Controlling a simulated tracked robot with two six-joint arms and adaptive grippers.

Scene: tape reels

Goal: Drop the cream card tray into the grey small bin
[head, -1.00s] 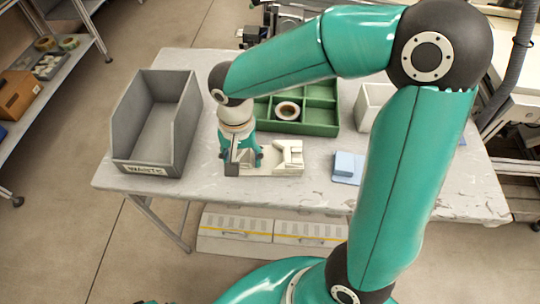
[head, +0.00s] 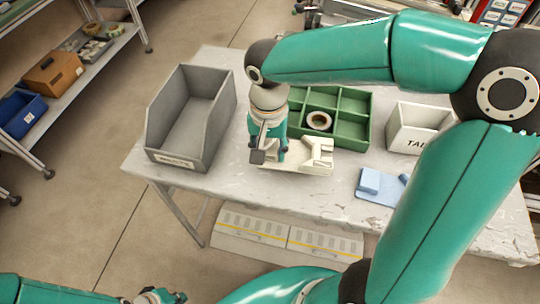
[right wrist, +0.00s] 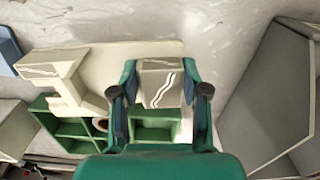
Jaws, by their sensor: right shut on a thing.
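The cream card tray (head: 310,158) is at the near side of the table, in front of the green divided box. My right gripper (head: 268,152) points down and is shut on the tray's left part; the fingers (right wrist: 159,100) flank a marked block. I cannot tell whether the tray clears the table. The grey bin (head: 168,152), labelled WASTE, stands left of the gripper, open at the top, and looks empty. My left gripper (head: 162,297) is at the bottom edge, partly cut off.
The green divided box (head: 352,142) behind the tray holds a tape reel (head: 319,121). A light bin (head: 410,137) and a blue block on a blue plate (head: 377,195) are to the right. Bare table lies between the bin and my right gripper.

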